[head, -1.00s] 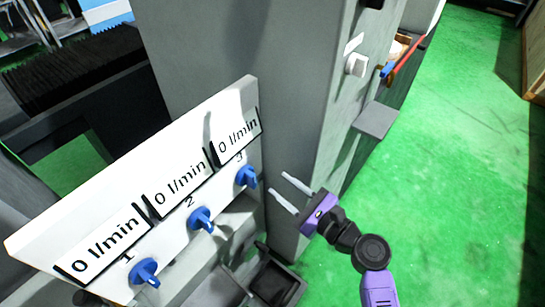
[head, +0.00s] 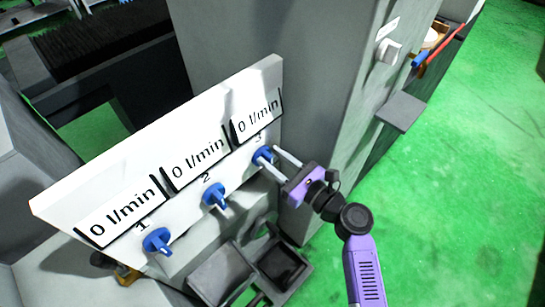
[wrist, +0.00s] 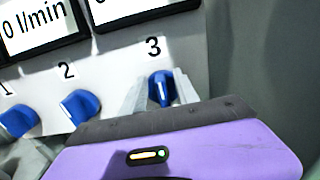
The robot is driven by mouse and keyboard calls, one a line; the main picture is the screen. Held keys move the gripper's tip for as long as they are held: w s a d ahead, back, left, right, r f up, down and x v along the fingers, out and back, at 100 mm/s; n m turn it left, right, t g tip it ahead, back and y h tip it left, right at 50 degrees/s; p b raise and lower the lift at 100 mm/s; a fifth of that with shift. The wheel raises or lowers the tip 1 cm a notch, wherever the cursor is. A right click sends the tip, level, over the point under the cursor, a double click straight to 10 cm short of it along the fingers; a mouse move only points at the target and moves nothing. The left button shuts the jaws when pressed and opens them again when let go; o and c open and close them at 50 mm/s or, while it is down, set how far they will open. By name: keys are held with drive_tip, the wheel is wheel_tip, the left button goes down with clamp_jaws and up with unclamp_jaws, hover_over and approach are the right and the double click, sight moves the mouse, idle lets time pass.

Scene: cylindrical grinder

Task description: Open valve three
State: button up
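Valve three (head: 263,156) is a blue knob under the label 3 at the right end of a white panel (head: 100,190). Its display reads 0 l/min. My purple gripper (head: 275,160) is at this knob, with its two light fingers open. In the wrist view the blue knob of valve three (wrist: 162,88) sits between the fingers (wrist: 160,92), one on each side. I cannot tell whether either finger touches it. The raised handle of the knob stands near upright in the wrist view.
Valve two (head: 214,195) and valve one (head: 157,240) are similar blue knobs to the left, both under 0 l/min displays. A grey machine column (head: 300,110) rises just behind and right of the panel. Dark trays (head: 283,265) lie below. Green floor is clear at right.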

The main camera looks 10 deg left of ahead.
drive_tip(key=shift+w+a, duration=0.15)
drive_tip(key=shift+a, duration=0.05)
drive_tip(key=shift+c, duration=0.3)
clamp_jaws()
